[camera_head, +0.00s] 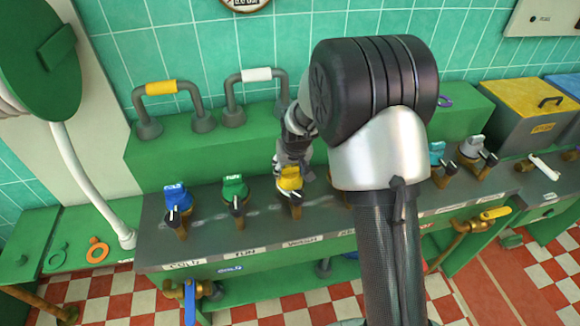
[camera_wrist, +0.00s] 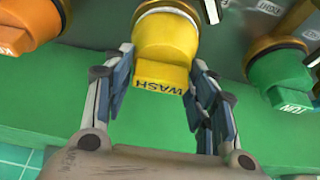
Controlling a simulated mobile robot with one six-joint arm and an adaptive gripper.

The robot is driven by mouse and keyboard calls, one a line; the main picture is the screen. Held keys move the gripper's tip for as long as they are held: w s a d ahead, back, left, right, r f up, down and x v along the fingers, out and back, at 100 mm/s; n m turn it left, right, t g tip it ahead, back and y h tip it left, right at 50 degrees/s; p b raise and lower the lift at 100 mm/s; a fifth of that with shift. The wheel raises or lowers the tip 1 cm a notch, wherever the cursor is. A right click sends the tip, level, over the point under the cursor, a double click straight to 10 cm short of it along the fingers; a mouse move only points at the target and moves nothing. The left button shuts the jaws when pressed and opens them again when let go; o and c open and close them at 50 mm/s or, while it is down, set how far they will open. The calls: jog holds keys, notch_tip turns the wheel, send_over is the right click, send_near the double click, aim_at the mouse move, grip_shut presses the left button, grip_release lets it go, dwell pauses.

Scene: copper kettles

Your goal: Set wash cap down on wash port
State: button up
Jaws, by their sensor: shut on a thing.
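The wash cap is yellow and marked WASH; it fills the middle of the wrist view (camera_wrist: 166,50) and shows in the head view (camera_head: 290,178). My gripper (camera_wrist: 162,82) has a finger on each side of the cap and is shut on it. In the head view my gripper (camera_head: 291,163) reaches down to the cap from behind. The cap is at the wash port's place in the row, above a small brass tap. The port itself is hidden under the cap; a brass-coloured rim shows at its base. I cannot tell whether the cap is fully seated.
A green cap (camera_head: 235,187) and a blue cap (camera_head: 175,196) stand to the left on the grey bench. A teal cap (camera_head: 437,154) and a grey cap (camera_head: 474,147) stand right. In the wrist view an orange cap (camera_wrist: 28,25) is close by. My arm hides the bench's middle.

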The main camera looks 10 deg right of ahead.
jog(key=shift+f+b, duration=0.3)
jog(key=shift+f, duration=0.1)
jog(key=o, duration=1.1)
jog(key=shift+c, duration=0.2)
jog(key=shift+r, duration=0.1)
jog(key=v, duration=1.2)
jog(key=s+r, duration=0.5)
jog(key=s, duration=0.3)
jog(key=s+r, duration=0.5)
jog(key=s, duration=1.8)
jog(key=shift+s+f, duration=0.2)
jog(key=shift+s, duration=0.2)
